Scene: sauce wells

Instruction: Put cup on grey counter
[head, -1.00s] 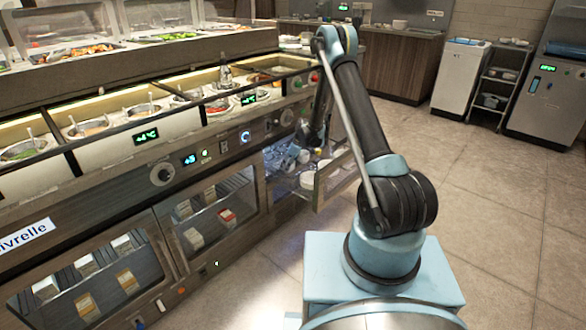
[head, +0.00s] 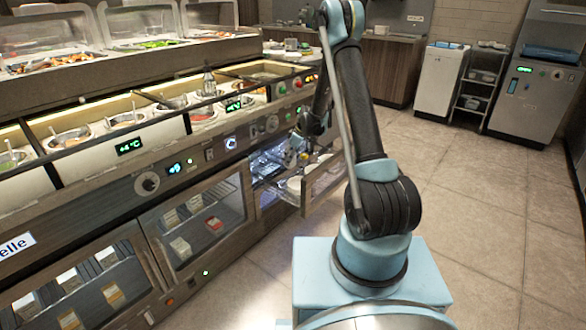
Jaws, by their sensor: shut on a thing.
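My gripper (head: 297,153) is at the end of my arm, just above the open drawer at the right end of the sauce counter. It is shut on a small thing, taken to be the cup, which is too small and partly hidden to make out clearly. White dishes (head: 294,186) sit in the open drawer (head: 322,183) below the gripper. A counter with a greyish top (head: 388,37) stands against the back wall, well beyond the gripper.
The sauce counter (head: 150,185) with wells, knobs and glass doors fills the left side. A white cabinet (head: 442,80), a rack (head: 480,85) and a steel machine (head: 540,90) stand at the back right. The tiled floor (head: 450,190) on the right is clear.

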